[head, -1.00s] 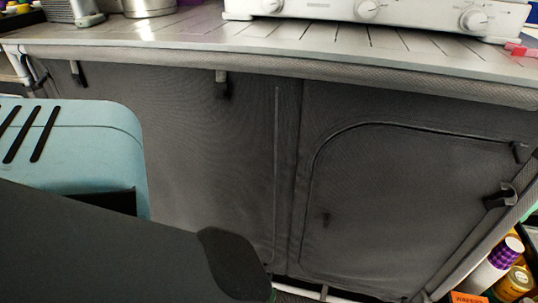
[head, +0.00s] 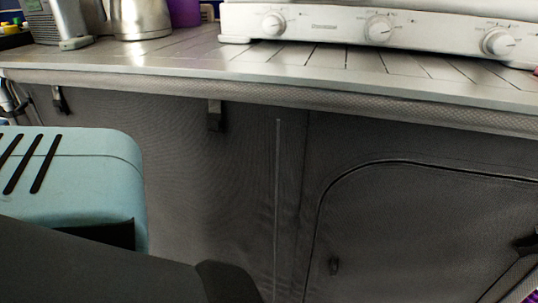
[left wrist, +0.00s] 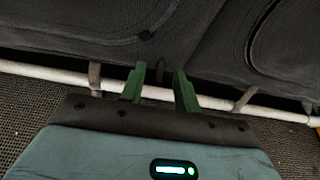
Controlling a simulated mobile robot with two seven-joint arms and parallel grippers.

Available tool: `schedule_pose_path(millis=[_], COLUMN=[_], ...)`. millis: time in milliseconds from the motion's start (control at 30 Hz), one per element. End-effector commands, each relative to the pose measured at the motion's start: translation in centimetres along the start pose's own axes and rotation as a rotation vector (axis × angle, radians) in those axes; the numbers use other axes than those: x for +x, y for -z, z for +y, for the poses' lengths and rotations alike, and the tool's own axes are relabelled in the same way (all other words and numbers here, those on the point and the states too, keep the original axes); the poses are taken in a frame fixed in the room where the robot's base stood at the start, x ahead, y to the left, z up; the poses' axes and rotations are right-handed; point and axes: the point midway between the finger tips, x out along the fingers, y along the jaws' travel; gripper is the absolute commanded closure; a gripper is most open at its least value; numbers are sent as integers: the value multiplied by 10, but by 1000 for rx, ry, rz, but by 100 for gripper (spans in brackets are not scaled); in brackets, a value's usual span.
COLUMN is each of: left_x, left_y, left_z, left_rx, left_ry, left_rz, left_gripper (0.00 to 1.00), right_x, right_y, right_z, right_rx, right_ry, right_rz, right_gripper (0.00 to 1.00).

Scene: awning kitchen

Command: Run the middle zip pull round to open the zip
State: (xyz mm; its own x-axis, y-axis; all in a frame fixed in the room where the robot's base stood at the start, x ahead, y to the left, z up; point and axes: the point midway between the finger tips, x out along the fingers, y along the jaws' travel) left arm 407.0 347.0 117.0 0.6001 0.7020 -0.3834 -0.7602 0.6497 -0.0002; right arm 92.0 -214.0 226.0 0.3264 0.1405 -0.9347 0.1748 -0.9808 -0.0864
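The grey fabric cupboard front (head: 200,170) hangs below the counter. A straight, pale vertical zip line (head: 277,200) runs down its middle. My right gripper is not in view.
A white pole (left wrist: 50,72) runs along the cupboard's bottom, with straps (left wrist: 95,75) round it, close to my left fingers. The slatted counter (head: 180,62) above carries a white stove (head: 350,25) and a metal kettle (head: 138,18). Dark woven flooring (left wrist: 25,125) lies below.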

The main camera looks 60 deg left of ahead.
Motion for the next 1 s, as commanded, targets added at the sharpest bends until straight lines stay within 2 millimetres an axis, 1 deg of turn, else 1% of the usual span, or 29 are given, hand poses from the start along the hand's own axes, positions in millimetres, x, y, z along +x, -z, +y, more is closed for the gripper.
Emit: schedule_pose_path(millis=[133, 167, 400, 767, 867, 1000], left_x=[0, 0, 0, 0, -1, -2], left_y=[0, 0, 0, -1, -6, -22], left_z=[0, 0, 0, 0, -2, -7], left_rx=[0, 0, 0, -1, -2, -4], left_ry=[0, 0, 0, 0, 0, 1], left_rz=[0, 0, 0, 0, -1, -2], left_gripper=[68, 70, 100, 100, 100, 100], right_x=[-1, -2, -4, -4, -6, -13], right_y=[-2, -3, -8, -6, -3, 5], right_z=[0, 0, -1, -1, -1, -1], right_rx=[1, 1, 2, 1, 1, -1], right_ry=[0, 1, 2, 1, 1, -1], right_rz=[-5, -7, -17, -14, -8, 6], right_gripper=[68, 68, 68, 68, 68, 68])
